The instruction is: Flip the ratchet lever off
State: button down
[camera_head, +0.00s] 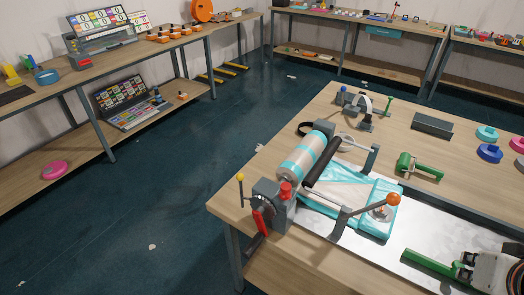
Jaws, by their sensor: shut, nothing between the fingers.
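A roller machine stands on the right-hand table, with a grey ratchet housing (270,192) at its near left end. A thin lever with a yellow ball (240,178) stands upright beside the housing, and a red handle (260,222) hangs on its front. I cannot tell which of these is the ratchet lever. Another lever with an orange ball (393,199) slants up over the teal and white sheet (366,210). My gripper (463,271) is shut at the lower right, well away from the housing. A green bar (429,263) lies just left of it; contact is unclear.
A striped teal and white roll (302,155) and a black roller (322,160) sit behind the housing. A green-handled tool (420,168), a grey block (432,126) and blue rings (489,153) lie farther back. Open floor (150,215) lies left of the table (222,206).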

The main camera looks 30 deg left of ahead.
aim_at(240, 177)
jog(key=u, duration=1.65)
